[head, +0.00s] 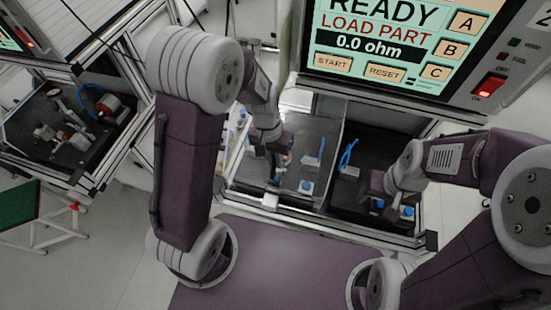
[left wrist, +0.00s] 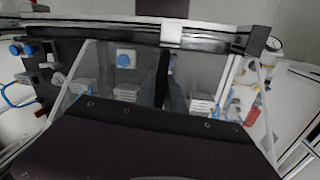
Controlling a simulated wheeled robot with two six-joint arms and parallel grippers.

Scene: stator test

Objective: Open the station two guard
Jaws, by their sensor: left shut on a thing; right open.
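The station two guard (head: 325,150) is a clear panel over the left part of the dark test bay under the READY screen. The bay's right part shows no panel over it. A pale block, seemingly the guard's handle (head: 270,200), sits at the front rail; it also shows in the left wrist view (left wrist: 171,33). My left gripper (head: 277,176) is over the panel, its dark fingers (left wrist: 165,80) reaching toward this block. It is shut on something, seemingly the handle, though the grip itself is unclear. My right gripper (head: 385,195) is open over the bay's right part.
A screen (head: 385,40) with a red switch (head: 490,86) stands above the bay. Blue-capped parts (head: 306,186) and a blue cable (head: 348,153) are in the bay. Another station (head: 75,125) stands at left, with a green-topped stand (head: 20,215) below it.

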